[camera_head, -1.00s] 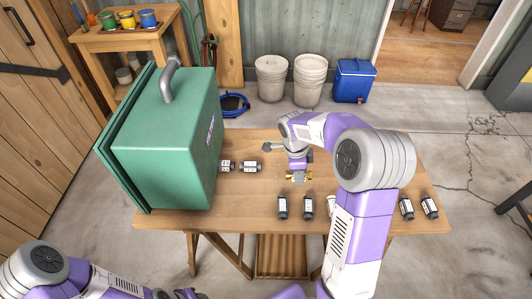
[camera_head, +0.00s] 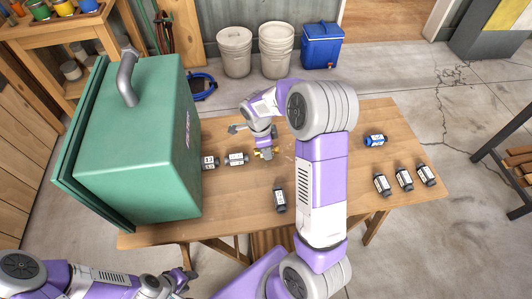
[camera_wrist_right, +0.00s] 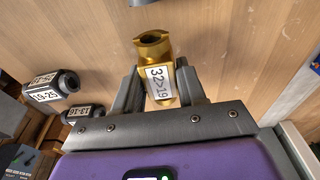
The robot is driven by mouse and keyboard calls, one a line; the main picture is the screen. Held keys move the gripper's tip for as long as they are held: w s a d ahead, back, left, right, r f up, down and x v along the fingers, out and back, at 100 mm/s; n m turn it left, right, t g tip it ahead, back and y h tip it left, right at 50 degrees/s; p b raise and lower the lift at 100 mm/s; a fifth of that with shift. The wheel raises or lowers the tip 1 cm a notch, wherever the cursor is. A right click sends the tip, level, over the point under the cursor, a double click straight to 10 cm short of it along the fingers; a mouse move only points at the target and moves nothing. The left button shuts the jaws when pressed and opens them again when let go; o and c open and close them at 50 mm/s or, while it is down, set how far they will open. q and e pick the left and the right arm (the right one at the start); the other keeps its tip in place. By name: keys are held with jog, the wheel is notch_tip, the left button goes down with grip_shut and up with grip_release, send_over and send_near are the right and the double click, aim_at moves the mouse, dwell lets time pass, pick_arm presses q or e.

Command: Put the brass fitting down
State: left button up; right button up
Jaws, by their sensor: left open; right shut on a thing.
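The brass fitting (camera_wrist_right: 153,50), with a white label reading 32>19, is between the fingers of my right gripper (camera_wrist_right: 158,92), which is shut on it. In the head view, the fitting (camera_head: 266,153) shows small below the right gripper (camera_head: 263,143), over the back middle of the wooden table (camera_head: 225,205). I cannot tell whether it touches the table. My left gripper (camera_head: 184,281) is open and empty at the bottom left, in front of the table.
A green case (camera_head: 145,140) stands on the table's left. Black labelled fittings lie nearby (camera_head: 236,158), in front (camera_head: 280,200) and at the right (camera_head: 404,179). A blue fitting (camera_head: 375,140) lies at the back right. My right arm hides part of the table.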

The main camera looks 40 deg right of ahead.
notch_tip(320, 180, down, 2)
jog(key=shift+f, duration=0.2)
jog(key=shift+f+b, duration=0.2)
jog(key=shift+b, duration=0.15)
jog(key=o, duration=1.1)
jog(key=shift+r, duration=0.1)
jog(key=shift+r+p, duration=0.25)
jog(key=shift+p, duration=0.05)
jog(key=r+p, duration=0.1)
jog(key=r, duration=0.3)
jog(key=a+r+p, duration=0.1)
jog(key=r, duration=0.2)
jog(key=w+r, duration=0.1)
jog(key=r, duration=0.3)
jog(key=shift+a+r+p, duration=0.3)
jog(key=shift+r+p, duration=0.05)
jog(key=shift+p, duration=0.05)
